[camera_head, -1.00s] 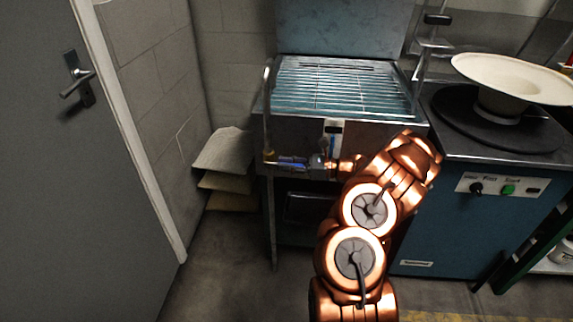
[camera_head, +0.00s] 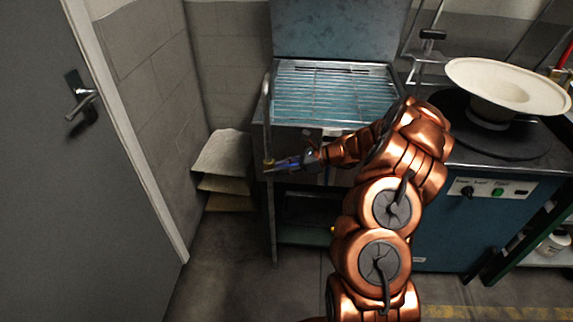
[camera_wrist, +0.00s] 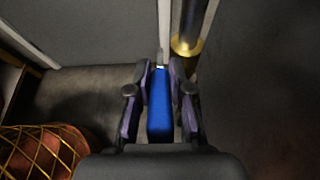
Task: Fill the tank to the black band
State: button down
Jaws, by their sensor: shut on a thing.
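The steel tank (camera_head: 268,138) stands in the middle of the head view, with bluish water under a wire rack (camera_head: 330,95). A thin pipe (camera_head: 266,115) rises at its front left corner, with a brass fitting at its foot; this brass fitting (camera_wrist: 186,47) also shows in the wrist view. My gripper (camera_head: 293,162) is beside the fitting at the tank's front. In the wrist view my gripper (camera_wrist: 160,95) is shut on a blue handle (camera_wrist: 160,108), which lies between the fingers. The gauge with the black band on the tank front is mostly hidden behind my arm.
A door (camera_head: 40,170) and block wall are at the left. Stacked felt sheets (camera_head: 222,155) sit left of the tank. A blue cabinet (camera_head: 480,225) with a dark round plate and a cream hat (camera_head: 510,85) stands at the right. Floor in front of the tank's left side is clear.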

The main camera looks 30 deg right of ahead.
jog(key=c, duration=1)
grip_release()
jog(key=shift+c, duration=0.2)
jog(key=shift+d, duration=0.1)
jog(key=v, duration=1.2)
